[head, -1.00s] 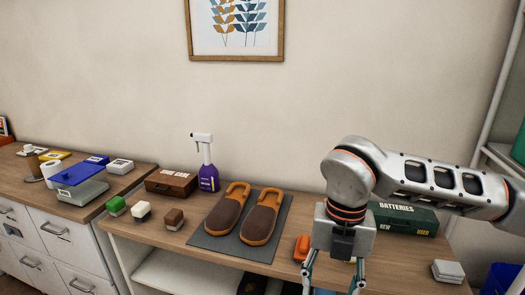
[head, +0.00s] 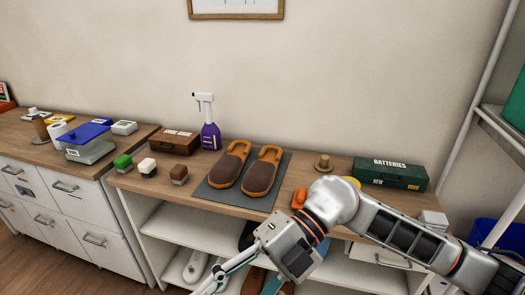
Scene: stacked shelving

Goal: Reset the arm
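My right arm comes in from the right, in front of the shelf unit. My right gripper (head: 240,280) points down and to the left, below the worktop edge and in front of the lower shelves. Its fingers look spread apart with nothing visible between them; the tips are near or past the bottom edge of the picture. My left arm and gripper are not in view.
Brown slippers lie on a grey mat (head: 213,200) on the wooden worktop. A green batteries box (head: 391,172), an orange item (head: 299,198), a wooden knob-shaped piece (head: 323,163) and a purple spray bottle (head: 210,135) stand around them. Shoes fill lower shelves.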

